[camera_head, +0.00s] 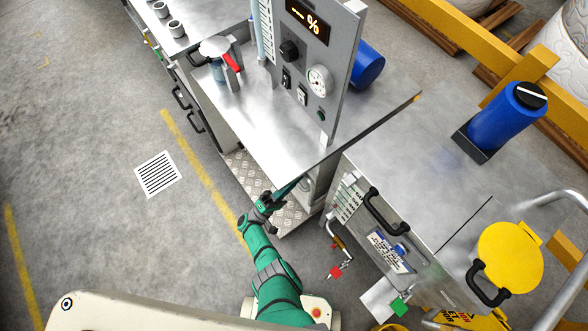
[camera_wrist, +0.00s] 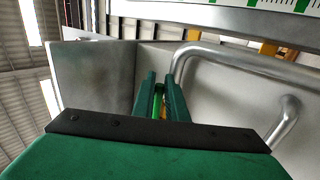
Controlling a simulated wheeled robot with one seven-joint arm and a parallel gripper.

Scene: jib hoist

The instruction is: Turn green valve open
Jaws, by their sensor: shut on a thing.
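My gripper (camera_head: 287,189) reaches in beside the front of the workbench, just under the edge of its metal top. In the wrist view my two green fingers (camera_wrist: 160,92) stand close together, shut on a narrow green piece that looks like the green valve's handle (camera_wrist: 158,103). Most of this piece is hidden between the fingers, so its turn angle cannot be told. In the head view the fingertips and what they hold are mostly hidden by the bench.
A bent metal pipe (camera_wrist: 240,65) runs close right of my fingers. A gauge panel (camera_head: 318,60) stands on the bench. Floor at left is clear.

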